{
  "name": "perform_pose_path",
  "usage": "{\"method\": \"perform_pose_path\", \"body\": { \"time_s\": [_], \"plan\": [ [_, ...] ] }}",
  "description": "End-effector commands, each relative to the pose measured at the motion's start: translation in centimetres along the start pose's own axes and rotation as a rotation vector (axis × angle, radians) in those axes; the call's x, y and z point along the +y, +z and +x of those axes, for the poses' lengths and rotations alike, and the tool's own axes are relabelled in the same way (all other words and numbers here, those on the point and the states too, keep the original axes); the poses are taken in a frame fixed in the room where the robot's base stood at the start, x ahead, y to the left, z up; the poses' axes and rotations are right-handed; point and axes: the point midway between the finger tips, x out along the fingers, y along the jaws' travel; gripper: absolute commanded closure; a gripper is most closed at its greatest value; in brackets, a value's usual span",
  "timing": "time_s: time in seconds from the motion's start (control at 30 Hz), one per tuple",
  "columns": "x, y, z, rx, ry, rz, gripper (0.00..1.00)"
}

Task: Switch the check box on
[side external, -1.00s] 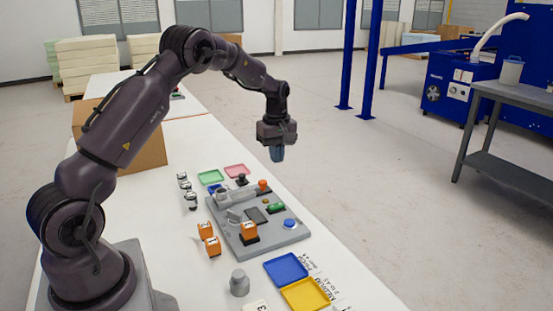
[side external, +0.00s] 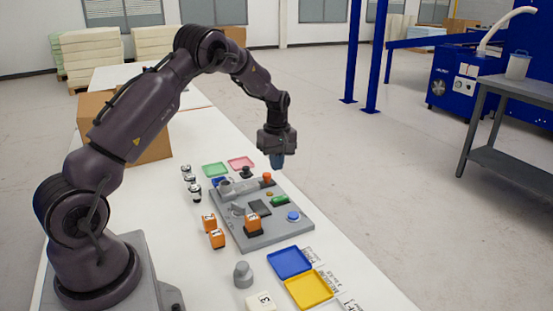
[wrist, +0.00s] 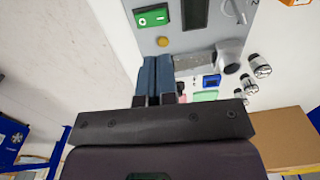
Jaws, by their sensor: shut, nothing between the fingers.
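The grey check box panel (side external: 285,228) lies on the white table. Its green rocker switch (side external: 280,200) sits toward the right side and also shows at the top of the wrist view (wrist: 152,17), with a white circle and a white line mark. A small yellow button (wrist: 162,41) lies between the switch and my fingertips in that view. My gripper (side external: 277,162) is shut and empty, pointing down above the far end of the panel, near an orange knob (side external: 267,178). Its blue fingers (wrist: 155,65) are together in the wrist view.
A cardboard box (side external: 152,148) stands behind my arm.

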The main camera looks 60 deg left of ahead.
Motion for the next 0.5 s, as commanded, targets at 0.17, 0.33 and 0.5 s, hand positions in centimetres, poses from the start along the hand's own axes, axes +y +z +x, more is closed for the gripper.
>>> {"method": "perform_pose_path", "body": {
  "time_s": [0.17,0.33,0.5],
  "plan": [
    [-0.1,0.0,4.2,-0.003,-0.004,-0.001,1.00],
    [-0.1,0.0,7.3,-0.002,-0.002,-0.001,1.00],
    [0.0,0.0,9.2,-0.001,0.000,-0.001,1.00]
  ]
}}
